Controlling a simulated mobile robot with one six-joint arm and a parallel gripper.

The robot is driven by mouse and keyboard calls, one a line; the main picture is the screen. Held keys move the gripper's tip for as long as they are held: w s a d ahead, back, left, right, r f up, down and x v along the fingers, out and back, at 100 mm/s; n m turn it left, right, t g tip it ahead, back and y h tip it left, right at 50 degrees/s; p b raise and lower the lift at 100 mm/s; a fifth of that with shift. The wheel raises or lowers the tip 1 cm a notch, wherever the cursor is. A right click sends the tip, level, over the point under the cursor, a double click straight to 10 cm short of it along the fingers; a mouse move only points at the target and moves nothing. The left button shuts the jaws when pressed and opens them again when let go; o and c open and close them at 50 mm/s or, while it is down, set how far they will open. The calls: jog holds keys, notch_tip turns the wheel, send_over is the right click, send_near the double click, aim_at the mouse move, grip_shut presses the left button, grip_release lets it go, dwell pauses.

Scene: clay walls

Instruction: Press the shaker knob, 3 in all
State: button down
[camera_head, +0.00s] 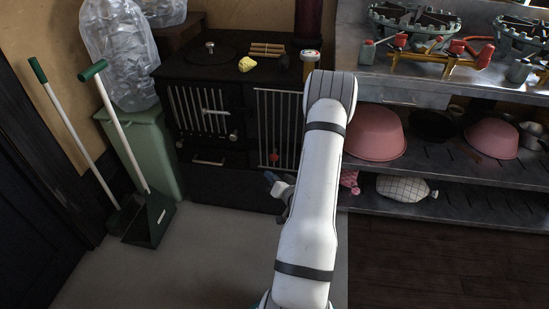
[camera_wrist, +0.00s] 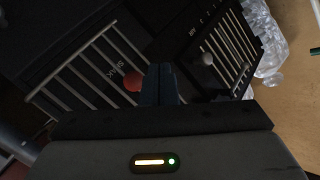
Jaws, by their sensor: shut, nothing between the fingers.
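The shaker knob is a small red ball on the front of the black stove (camera_head: 200,178), low on the barred right-hand panel. It shows in the head view (camera_head: 274,156) and in the wrist view (camera_wrist: 132,82), where partly readable lettering like "SHAK" is beside it. My gripper (camera_head: 270,176) is in front of the stove, just below the knob in the head view. In the wrist view its dark fingers (camera_wrist: 160,72) are closed together and empty, just right of the knob. I cannot tell how far the fingertips are from it.
A pale knob (camera_wrist: 207,58) is on the other stove panel. A metal shelf with pink bowls (camera_head: 375,132) stands right of the stove. A green bin (camera_head: 150,150), dustpan (camera_head: 150,219) and broom stand left. The floor in front is clear.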

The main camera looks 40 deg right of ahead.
dwell(0.5)
jog(key=w+a+r+n+g+h, duration=0.1)
jog(key=w+a+r+n+g, duration=0.3)
jog(key=a+r+g, duration=0.5)
jog(key=s+a+r+n+g, duration=0.1)
jog(key=s+a+r+g, duration=0.1)
jog(key=s+a+r, duration=0.2)
jog(key=s+a+r+n+g+y, duration=0.1)
jog(key=s+a+r, duration=0.3)
jog(key=s+a, duration=0.5)
jog(key=s+a+r+n+g+y, duration=0.1)
jog(key=s+a+r+n+g, duration=0.1)
jog(key=s+a, duration=0.5)
jog(key=shift+s+r+g, duration=0.6)
jog(key=shift+s+r, duration=0.25)
jog(key=shift+r, duration=0.05)
jog(key=shift+w+a+f, duration=0.1)
jog(key=shift+w+f, duration=0.05)
jog(key=shift+w, duration=0.15)
